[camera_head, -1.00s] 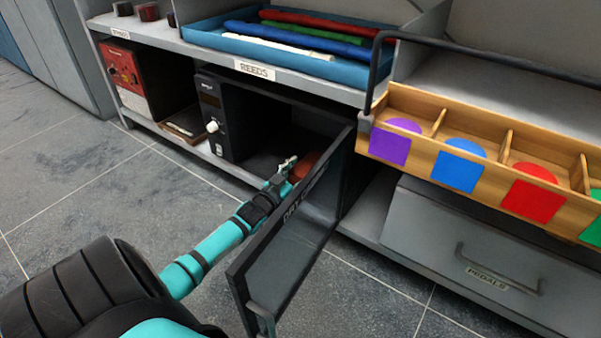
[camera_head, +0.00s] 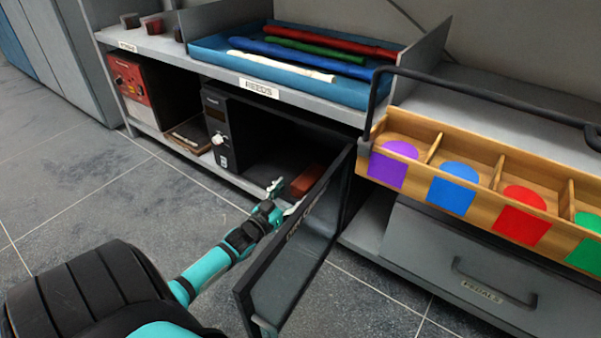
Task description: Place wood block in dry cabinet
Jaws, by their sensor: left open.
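The reddish-brown wood block (camera_head: 305,181) lies inside the black dry cabinet (camera_head: 217,132), near its opening on the right side. The cabinet's dark glass door (camera_head: 292,262) stands open toward me. My left gripper (camera_head: 283,194) is open and empty just outside the cabinet opening, in front of the block and apart from it, close to the door's inner side. The door and its frame hide part of the block's right side. My right gripper is not in view.
A blue tray of coloured rolls (camera_head: 208,44) sits on the shelf above. A wooden divided box (camera_head: 408,178) with coloured marks is at the right, above a grey drawer (camera_head: 440,262). A red device (camera_head: 128,84) stands left of the cabinet. Floor in front is clear.

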